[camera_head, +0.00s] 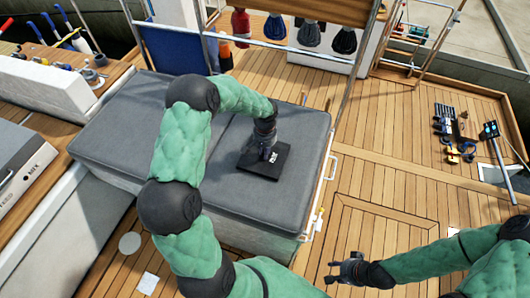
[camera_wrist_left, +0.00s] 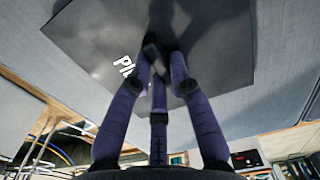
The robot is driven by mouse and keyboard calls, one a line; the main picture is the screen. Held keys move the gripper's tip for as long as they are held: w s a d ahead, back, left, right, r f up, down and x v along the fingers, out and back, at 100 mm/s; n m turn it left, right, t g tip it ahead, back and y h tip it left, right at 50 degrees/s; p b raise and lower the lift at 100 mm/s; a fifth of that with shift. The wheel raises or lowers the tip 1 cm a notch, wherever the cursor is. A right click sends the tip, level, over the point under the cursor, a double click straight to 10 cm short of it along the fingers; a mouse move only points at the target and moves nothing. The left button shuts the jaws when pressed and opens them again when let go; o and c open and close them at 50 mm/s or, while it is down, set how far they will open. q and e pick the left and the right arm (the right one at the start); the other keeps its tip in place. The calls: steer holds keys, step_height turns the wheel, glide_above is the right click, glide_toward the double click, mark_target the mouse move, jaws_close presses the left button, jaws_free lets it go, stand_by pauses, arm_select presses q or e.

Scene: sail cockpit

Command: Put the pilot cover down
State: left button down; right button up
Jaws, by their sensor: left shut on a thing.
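The pilot cover (camera_head: 257,167) is a flat black square with white lettering. It lies on, or just above, the grey cushion (camera_head: 110,135) near its right end; I cannot tell if it touches. My left gripper (camera_head: 267,153) reaches down onto the cover and is shut on it. In the left wrist view the cover (camera_wrist_left: 215,60) fills the upper part, and the fingers of my left gripper (camera_wrist_left: 155,55) meet at its middle, hiding part of the lettering. My right gripper (camera_head: 344,268) is over the deck at the lower right, its fingers apart, away from the cover.
A white rail (camera_head: 322,200) runs along the cushion's right edge. Several bottles and hanging items (camera_head: 310,35) stand behind it. Tools (camera_head: 455,135) lie on the wooden deck at right, beside a post with a display (camera_head: 490,130). The cushion left of my arm is clear.

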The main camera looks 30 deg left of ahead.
arm_select(q)
steer(key=shift+r, duration=0.15)
steer(key=c, duration=1.6)
jaws_free()
steer(key=shift+f, duration=0.25)
steer(key=o, duration=0.5)
steer(key=shift+c, duration=0.2)
steer(key=shift+r, duration=0.1)
step_height(320, 180, up, 12)
steer(key=p, duration=0.3)
steer(key=shift+r+p, duration=0.15)
steer(key=shift+p, duration=0.25)
